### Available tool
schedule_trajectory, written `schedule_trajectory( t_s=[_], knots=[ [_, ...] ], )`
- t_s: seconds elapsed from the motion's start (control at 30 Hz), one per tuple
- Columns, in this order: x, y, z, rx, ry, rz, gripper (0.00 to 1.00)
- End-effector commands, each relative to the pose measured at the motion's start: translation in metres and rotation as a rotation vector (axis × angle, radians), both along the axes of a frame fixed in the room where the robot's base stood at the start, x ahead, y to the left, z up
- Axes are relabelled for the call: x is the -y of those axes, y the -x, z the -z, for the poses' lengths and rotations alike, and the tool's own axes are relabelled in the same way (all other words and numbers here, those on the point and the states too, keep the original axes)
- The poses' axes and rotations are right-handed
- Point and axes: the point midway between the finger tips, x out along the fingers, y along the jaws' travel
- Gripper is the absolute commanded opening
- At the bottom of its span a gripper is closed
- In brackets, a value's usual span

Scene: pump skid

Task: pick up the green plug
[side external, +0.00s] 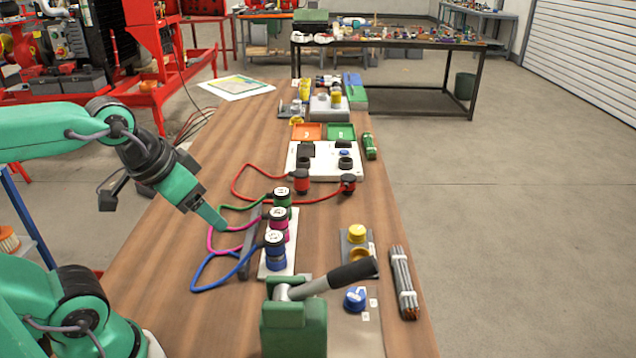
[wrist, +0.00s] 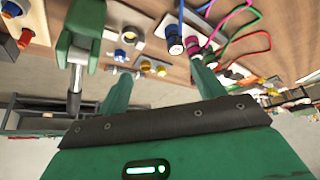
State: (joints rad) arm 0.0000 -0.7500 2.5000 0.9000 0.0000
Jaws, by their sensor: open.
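The green plug (side external: 282,197) stands in a row on a pale strip, behind the pink plug (side external: 278,217) and the blue plug (side external: 274,244), with a green cable at its left. In the wrist view the green plug (wrist: 209,58) is small, beside the pink plug (wrist: 192,45) and blue plug (wrist: 174,40). My gripper (side external: 220,222) hangs to the left of the row in the side view, apart from the green plug. In the wrist view my gripper (wrist: 158,84) has its fingers spread wide with nothing held between them.
A green device with a black-handled lever (side external: 335,283) stands at the near end of the table. Two red plugs (side external: 301,181) with a red cable lie beyond the row. A yellow knob (side external: 357,234) and a bundle of rods (side external: 402,280) are at the right. Bare wood lies at the left.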

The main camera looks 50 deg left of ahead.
Motion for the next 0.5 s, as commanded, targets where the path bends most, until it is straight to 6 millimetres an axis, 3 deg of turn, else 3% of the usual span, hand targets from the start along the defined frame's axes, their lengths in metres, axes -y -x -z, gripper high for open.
schedule_trajectory(
  t_s=[0.5],
  knots=[
    [-0.0014, -0.0052, -0.0029, -0.008, -0.004, 0.001, 0.68]
  ],
)
